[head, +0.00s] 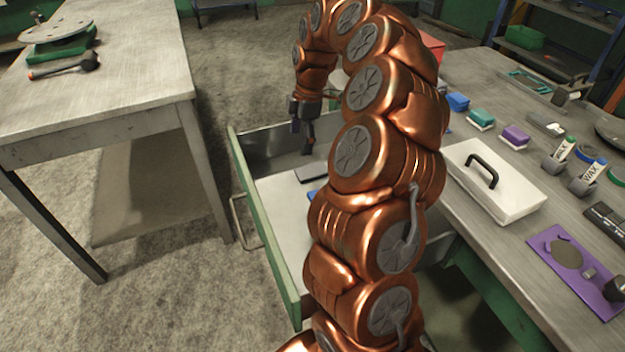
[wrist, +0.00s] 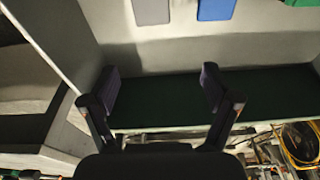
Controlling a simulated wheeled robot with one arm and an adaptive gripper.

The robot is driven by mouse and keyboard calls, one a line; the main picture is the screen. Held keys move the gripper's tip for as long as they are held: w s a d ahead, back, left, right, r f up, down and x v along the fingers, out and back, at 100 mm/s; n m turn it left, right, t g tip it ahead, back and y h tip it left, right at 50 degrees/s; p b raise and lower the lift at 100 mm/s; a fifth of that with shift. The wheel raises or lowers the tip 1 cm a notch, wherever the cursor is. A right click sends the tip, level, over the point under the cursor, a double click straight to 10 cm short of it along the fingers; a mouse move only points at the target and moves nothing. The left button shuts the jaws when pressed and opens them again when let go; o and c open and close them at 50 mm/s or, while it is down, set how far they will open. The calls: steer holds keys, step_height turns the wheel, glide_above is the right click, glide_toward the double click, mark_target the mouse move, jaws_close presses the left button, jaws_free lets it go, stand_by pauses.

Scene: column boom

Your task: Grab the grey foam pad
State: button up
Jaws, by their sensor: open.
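The grey foam pad (head: 312,172) lies flat on the floor of an open drawer (head: 279,224) in the head view. In the wrist view the grey pad (wrist: 152,11) is at the top edge, partly cut off. My gripper (head: 304,146) hangs above the drawer's far end, near the pad. In the wrist view my gripper (wrist: 160,84) is open with nothing between its fingers. The pad lies beyond the fingertips, apart from them.
A blue pad (wrist: 215,9) lies just right of the grey one, and a green piece (wrist: 303,2) farther right. The drawer's green front (head: 262,222) stands at left. A workbench with a white handled lid (head: 493,190) is at right, another table (head: 120,60) at left.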

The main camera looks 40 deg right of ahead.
glide_toward(312, 170)
steer(key=shift+w+f+n+b, duration=0.3)
steer(key=shift+b, duration=0.1)
steer(key=shift+f, duration=0.25)
steer(key=shift+s+a+f, duration=0.1)
steer(key=shift+a+f, duration=0.1)
steer(key=shift+f, duration=1)
steer(key=shift+w+a+f, duration=0.1)
steer(key=shift+a+f, duration=0.15)
steer(key=shift+f, duration=0.95)
steer(key=shift+s+a+f, duration=0.1)
steer(key=shift+a+f, duration=0.1)
steer(key=shift+f, duration=1)
steer(key=shift+c, duration=0.3)
steer(key=c, duration=0.9)
